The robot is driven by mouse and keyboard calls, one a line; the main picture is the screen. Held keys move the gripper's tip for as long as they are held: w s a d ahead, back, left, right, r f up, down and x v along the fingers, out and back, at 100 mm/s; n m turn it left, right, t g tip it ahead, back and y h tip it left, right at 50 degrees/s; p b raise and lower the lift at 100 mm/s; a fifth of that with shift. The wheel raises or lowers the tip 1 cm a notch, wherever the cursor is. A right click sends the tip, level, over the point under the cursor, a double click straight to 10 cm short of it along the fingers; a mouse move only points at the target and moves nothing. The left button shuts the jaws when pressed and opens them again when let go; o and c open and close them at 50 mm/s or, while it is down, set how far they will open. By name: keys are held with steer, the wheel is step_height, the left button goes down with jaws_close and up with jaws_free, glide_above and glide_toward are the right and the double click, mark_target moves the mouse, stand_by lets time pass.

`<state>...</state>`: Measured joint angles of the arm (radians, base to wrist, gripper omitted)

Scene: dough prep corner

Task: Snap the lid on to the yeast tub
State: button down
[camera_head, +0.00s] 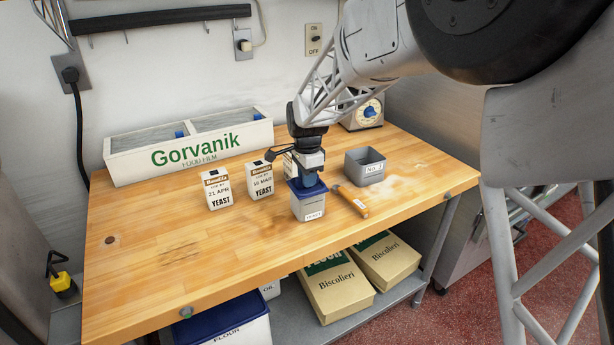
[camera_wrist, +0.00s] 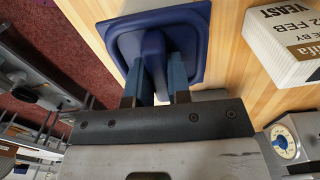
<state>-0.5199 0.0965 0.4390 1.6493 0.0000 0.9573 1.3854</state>
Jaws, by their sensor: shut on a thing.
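The yeast tub (camera_head: 309,208), a grey tub with a small label, stands upright near the middle of the bench. The blue square lid (camera_head: 296,189) lies over its top in the head view. In the wrist view the lid (camera_wrist: 199,40) fills the upper middle, with a raised blue grip on it. My gripper (camera_head: 307,179) is directly above the tub, pointing down. Its two fingers in the wrist view (camera_wrist: 154,75) are shut on the lid's grip. I cannot tell whether the lid's rim is fully seated.
Yeast packets (camera_head: 217,190) (camera_head: 260,181) stand to the left, another partly behind my gripper. A bench tool with an orange handle (camera_head: 352,200) lies close right of the tub. An open grey tub (camera_head: 365,168) and a scale (camera_head: 363,112) stand behind right. The bench's left front is clear.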

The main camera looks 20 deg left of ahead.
steer(key=shift+f, duration=0.15)
steer(key=c, duration=1)
jaws_free()
steer(key=shift+r, duration=3.9)
